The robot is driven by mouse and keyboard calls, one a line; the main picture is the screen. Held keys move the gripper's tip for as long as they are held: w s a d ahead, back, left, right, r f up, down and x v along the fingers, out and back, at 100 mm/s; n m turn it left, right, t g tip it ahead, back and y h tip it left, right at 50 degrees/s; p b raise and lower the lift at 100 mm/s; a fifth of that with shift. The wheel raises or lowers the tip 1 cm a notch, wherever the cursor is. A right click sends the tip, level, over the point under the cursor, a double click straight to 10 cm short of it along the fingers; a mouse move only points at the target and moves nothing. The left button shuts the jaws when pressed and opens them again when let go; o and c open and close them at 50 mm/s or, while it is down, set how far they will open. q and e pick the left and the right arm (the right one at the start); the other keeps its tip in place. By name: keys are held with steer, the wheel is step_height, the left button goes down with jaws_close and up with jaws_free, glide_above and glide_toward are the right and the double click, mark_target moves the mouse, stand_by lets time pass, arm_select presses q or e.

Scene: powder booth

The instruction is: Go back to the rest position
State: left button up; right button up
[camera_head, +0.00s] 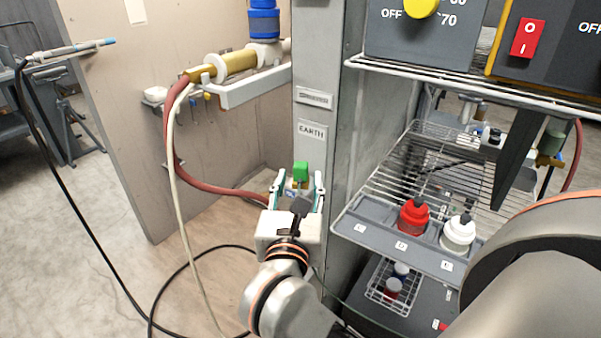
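My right gripper (298,186) is near the middle of the view, in front of the grey post marked EARTH (312,131). Its two fingers stand apart, with visible gaps on both sides of a small green piece (301,172) between or just beyond them. I cannot tell whether anything touches the fingers, but they look open. A dark grey camera-like part of mine partly hides the space between the fingers. My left gripper is not in view.
A red-brown hose (176,140) and a black cable (83,217) hang at the left. A control box (415,38) is above.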

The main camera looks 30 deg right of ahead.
steer(key=shift+v, duration=1.65)
step_height(320, 180, up, 4)
steer(key=a+n+t, duration=0.3)
steer(key=n+t, duration=0.5)
steer(key=n, duration=0.7)
steer(key=a+f+n+t+y, duration=0.3)
steer(key=a+f+n+y, duration=0.2)
steer(key=n+y, duration=0.55)
steer(key=a+f+n+g+y, duration=0.3)
steer(key=f+n, duration=0.4)
steer(key=f, duration=0.1)
steer(key=a+f+n+g+y, duration=0.2)
steer(key=f+n+g+y, duration=0.15)
steer(key=f+n, duration=0.45)
steer(key=s+d+f+n+g+h, duration=0.1)
steer(key=s+d+f+n+g, duration=0.1)
steer(key=f, duration=0.6)
steer(key=s+d+f+n+g+h, duration=0.1)
steer(key=s+d+f+n+g, duration=0.1)
steer(key=f, duration=0.6)
steer(key=s+d+f+n+g, duration=0.2)
steer(key=s+f, duration=0.3)
steer(key=f, duration=0.3)
steer(key=shift+d+f+n+g+h, duration=0.4)
steer(key=shift+n+g, duration=0.45)
steer(key=shift+s, duration=0.1)
steer(key=c, duration=0.3)
